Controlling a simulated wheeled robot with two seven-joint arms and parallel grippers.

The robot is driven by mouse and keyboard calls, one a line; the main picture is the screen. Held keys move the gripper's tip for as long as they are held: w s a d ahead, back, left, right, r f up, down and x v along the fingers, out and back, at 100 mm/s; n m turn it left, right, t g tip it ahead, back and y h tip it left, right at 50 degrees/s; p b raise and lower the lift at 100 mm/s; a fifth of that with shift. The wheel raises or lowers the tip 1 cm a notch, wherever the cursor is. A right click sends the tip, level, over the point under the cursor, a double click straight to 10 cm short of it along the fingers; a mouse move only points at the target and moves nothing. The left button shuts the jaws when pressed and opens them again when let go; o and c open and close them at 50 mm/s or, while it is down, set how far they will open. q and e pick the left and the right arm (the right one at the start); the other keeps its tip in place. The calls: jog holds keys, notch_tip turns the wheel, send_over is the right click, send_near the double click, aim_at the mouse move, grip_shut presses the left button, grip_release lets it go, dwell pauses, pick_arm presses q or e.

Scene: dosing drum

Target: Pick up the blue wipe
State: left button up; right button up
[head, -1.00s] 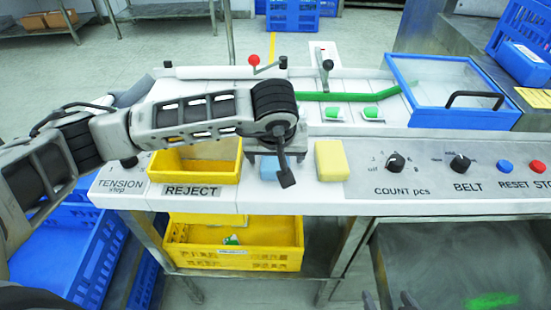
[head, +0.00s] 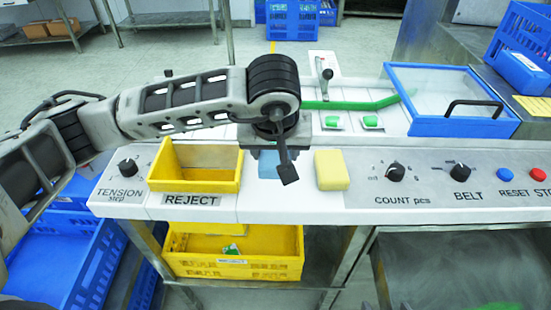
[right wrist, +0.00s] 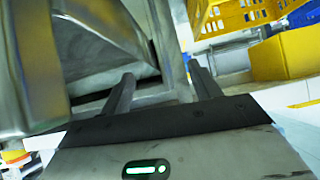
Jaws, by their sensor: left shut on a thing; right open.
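The blue wipe (head: 268,173) is at the front edge of the white console, between the yellow REJECT tray and a yellow block. My left gripper (head: 270,153) comes down over it from above and is shut on it. The gripper and a dark part of my arm hide some of the wipe. I cannot tell for sure whether the wipe is clear of the surface. My right gripper (right wrist: 162,90) shows only in the right wrist view, open with nothing between its fingers.
The yellow REJECT tray (head: 195,187) stands left of the wipe, the yellow block (head: 331,170) close on its right. Knobs, including COUNT (head: 396,172), line the panel. A clear-lidded blue box (head: 465,125) stands behind. Grey metal (right wrist: 95,50) is close to my right gripper.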

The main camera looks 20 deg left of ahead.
pick_arm(q)
jog(key=s+d+r+b, duration=0.1)
jog(key=s+d+r, duration=0.2)
jog(key=s+r, duration=0.4)
jog(key=shift+s+d+r, duration=0.15)
jog(key=shift+s+d, duration=0.05)
jog(key=shift+s, duration=2)
jog(key=shift+o, duration=0.5)
jog(key=shift+r, duration=0.1)
